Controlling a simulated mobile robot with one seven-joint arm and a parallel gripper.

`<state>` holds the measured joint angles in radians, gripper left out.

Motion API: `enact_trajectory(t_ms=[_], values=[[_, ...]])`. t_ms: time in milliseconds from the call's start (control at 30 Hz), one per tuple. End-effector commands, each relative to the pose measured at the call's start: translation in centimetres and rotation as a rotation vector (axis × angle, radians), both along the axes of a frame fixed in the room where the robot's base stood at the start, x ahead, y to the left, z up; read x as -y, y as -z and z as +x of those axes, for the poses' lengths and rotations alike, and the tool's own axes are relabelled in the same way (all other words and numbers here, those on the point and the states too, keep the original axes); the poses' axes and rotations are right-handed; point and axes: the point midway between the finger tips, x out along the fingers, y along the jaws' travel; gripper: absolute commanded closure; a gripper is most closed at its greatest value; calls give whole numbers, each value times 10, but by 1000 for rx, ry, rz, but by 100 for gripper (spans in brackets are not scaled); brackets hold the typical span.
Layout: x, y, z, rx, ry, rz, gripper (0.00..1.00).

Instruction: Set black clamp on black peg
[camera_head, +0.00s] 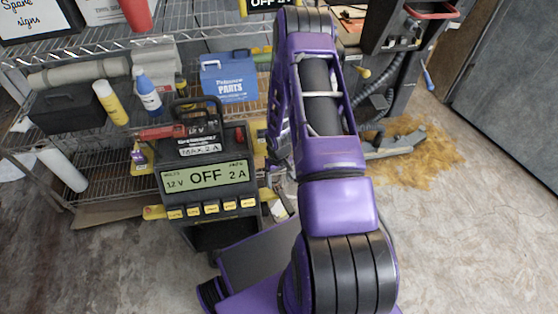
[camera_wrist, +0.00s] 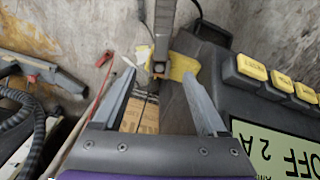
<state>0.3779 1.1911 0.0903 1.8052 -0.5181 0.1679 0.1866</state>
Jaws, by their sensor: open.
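The battery charger (camera_head: 208,178) stands by the shelf, its display reading OFF; its buttons and display also show at the right in the wrist view (camera_wrist: 262,118). A red clamp (camera_head: 163,132) sits at the charger's upper left. My gripper (camera_wrist: 165,82) is open, beside the charger's right side; my arm hides most of it in the head view. A dark narrow piece (camera_wrist: 164,35) reaches down between the fingertips, beside a yellow part (camera_wrist: 184,66) on the charger's side. It may be the black clamp; I cannot tell for sure. I cannot clearly make out the black peg.
The wire shelf (camera_head: 95,160) behind holds a blue parts case (camera_head: 230,78), a yellow bottle (camera_head: 110,102) and a blue bottle (camera_head: 147,92). A floor machine with a hose (camera_head: 385,95) stands at the back right, near yellow debris (camera_head: 415,160). The floor at right is clear.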

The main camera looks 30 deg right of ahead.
Motion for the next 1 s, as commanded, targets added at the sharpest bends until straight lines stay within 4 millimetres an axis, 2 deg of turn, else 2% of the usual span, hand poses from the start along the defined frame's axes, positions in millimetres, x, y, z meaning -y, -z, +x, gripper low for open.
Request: enact_trajectory(t_ms=[33, 200, 400, 500, 700, 1000], values=[[1, -18, 1, 3, 0, -1, 25], [1, -60, 1, 4, 0, -1, 25], [1, -101, 0, 3, 1, -1, 25], [0, -113, 0, 2, -1, -1, 25], [0, -124, 0, 0, -1, 0, 25], [0, -125, 0, 0, -1, 0, 25]])
